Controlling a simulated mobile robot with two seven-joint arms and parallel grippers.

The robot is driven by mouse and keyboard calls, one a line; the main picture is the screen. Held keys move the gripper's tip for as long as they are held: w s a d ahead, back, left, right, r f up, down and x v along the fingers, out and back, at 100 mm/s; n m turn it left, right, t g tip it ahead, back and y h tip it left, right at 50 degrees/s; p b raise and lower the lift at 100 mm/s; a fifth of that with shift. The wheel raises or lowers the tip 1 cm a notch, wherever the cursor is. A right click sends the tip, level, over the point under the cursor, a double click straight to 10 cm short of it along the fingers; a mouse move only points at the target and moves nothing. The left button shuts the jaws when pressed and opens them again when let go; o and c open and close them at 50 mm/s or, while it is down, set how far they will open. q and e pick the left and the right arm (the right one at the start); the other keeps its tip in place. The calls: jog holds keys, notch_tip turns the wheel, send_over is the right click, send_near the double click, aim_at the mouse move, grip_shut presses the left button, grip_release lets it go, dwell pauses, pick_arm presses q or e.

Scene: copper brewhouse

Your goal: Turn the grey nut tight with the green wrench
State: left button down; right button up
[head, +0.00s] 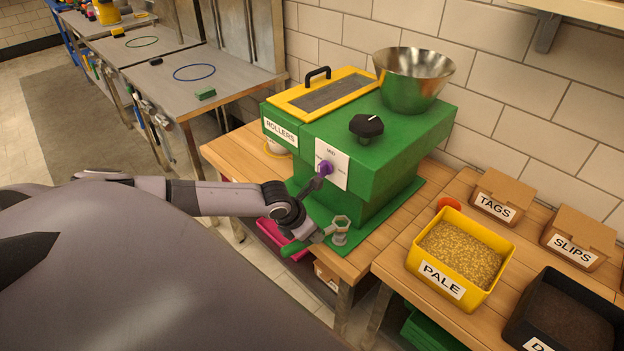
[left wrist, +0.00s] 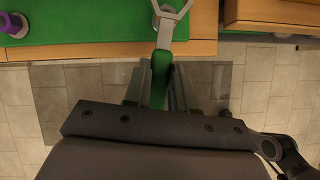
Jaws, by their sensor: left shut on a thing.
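My left gripper (head: 308,238) is shut on the green wrench, at the front edge of the green mill. The wrench's green handle (head: 294,250) sticks out past the fingers, and its grey open head (head: 341,220) points toward the mill. In the left wrist view, the green handle (left wrist: 161,78) runs between the fingers (left wrist: 160,88), with the grey head beyond them. The grey nut (head: 340,239) stands on the mill's green base plate, just below the wrench head in the head view. I cannot tell whether the head touches it. My right gripper is out of view.
The green mill (head: 385,165) with a purple knob (head: 325,167) and steel hopper (head: 412,78) stands on a wooden bench. A yellow PALE bin (head: 425,272) of grain stands to the right. A pink tray (head: 275,238) shows below the bench edge.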

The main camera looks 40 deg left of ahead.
pick_arm(q)
jog(key=shift+r, duration=0.1)
jog(key=shift+f+b, duration=0.8)
jog(key=shift+f, duration=0.15)
jog(key=w+d+n+g+y+p, duration=0.1)
jog(key=d+n+y, duration=0.1)
jog(key=n, duration=0.3)
jog(key=w+d+n+y, duration=0.1)
jog(key=d+n+y, duration=0.1)
jog(key=d+n, duration=0.3)
jog(key=w+d+n+g+y+p, duration=0.1)
jog(key=w+d+n+y, duration=0.1)
jog(key=n, duration=0.3)
jog(key=shift+w+d+f+g+p, duration=0.1)
jog(key=shift+d+f+g+p, duration=0.25)
jog(key=shift+d, duration=0.35)
jog(key=shift+f+y, duration=0.15)
jog(key=shift+y, duration=0.15)
jog(key=shift+p, duration=0.6)
